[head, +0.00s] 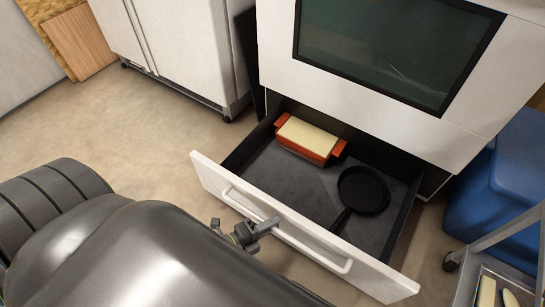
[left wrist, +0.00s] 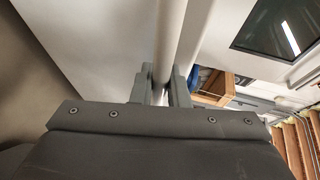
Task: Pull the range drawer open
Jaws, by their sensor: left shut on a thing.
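The range drawer (head: 375,278) stands pulled out from under the white range (head: 380,105), with its dark inside showing. Its long white bar handle (head: 312,250) runs along the outer face of the front panel. My left gripper (head: 268,226) is shut on this handle near its middle. In the left wrist view the two fingers of my left gripper (left wrist: 160,92) sit on either side of the white handle bar (left wrist: 168,45). My right gripper is in neither view.
The drawer holds a red and cream baking dish (head: 309,138) and a black frying pan (head: 362,190). A blue bin (head: 500,190) and a wheeled cart (head: 500,240) stand to the right. Open floor (head: 130,140) lies to the left, before a white cabinet (head: 185,45).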

